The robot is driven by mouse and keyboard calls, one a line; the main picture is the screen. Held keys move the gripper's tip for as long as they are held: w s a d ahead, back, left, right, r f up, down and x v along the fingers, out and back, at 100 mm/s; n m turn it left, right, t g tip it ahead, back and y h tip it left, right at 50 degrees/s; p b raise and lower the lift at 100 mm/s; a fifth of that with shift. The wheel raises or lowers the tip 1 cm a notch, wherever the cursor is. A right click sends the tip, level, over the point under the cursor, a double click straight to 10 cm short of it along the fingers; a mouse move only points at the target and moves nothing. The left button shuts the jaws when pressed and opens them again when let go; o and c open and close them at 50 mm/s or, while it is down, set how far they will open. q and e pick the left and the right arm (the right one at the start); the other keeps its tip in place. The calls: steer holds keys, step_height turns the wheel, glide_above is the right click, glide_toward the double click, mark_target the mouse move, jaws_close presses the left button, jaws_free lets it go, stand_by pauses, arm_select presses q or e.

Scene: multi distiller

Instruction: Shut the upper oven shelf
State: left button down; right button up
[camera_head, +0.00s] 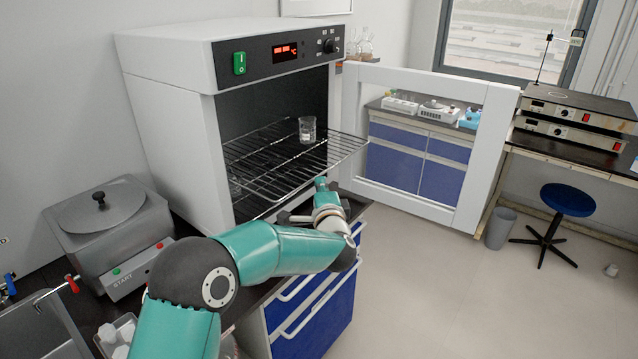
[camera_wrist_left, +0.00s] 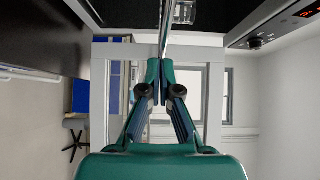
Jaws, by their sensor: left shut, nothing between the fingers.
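The upper oven shelf (camera_head: 283,158) is a wire rack. It sticks out of the front opening of the white oven (camera_head: 172,107), and its front edge lies beyond the oven face. A small glass beaker (camera_head: 307,129) stands upright on it. My left gripper (camera_head: 321,184) is at the shelf's front edge, shut and empty. In the left wrist view its fingertips (camera_wrist_left: 160,66) are together, just below a thin grey bar that looks like the shelf's edge. I cannot tell whether they touch it. My right gripper is not in view.
The oven door (camera_head: 463,215) with its window stands wide open to the right. A grey water bath (camera_head: 107,232) is left of the oven. Blue drawers (camera_head: 318,308) are below the bench. A blue stool (camera_head: 567,199) stands on the open floor at right.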

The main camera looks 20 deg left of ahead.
mark_target(265, 161)
arm_select(q)
steer(key=shift+a, duration=0.15)
